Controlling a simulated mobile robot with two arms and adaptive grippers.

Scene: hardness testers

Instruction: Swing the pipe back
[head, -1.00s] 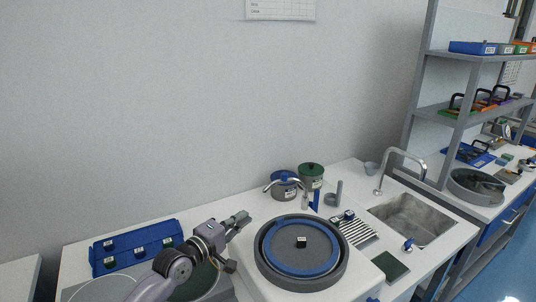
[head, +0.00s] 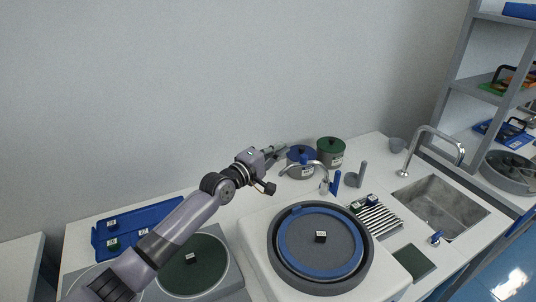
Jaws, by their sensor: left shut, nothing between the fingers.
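The pipe (head: 309,163) is a thin, pale metal spout behind the round polishing wheel (head: 320,242). It rises from a short foot and arches left, in front of a blue-lidded pot (head: 299,170), its free end pointing left and down. My left gripper (head: 277,152) reaches in from the left with its fingers shut and empty. Its tips are just above and left of the pipe's free end in the picture. I cannot tell whether they touch the pipe or the pot. My right gripper is out of view.
A green-lidded pot (head: 330,155) stands right of the blue-lidded one. A small blue upright piece (head: 336,183) is beside the pipe's foot. A sink (head: 440,207) with a tall tap (head: 427,135) is at the right. A blue rack (head: 130,230) lies at the left.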

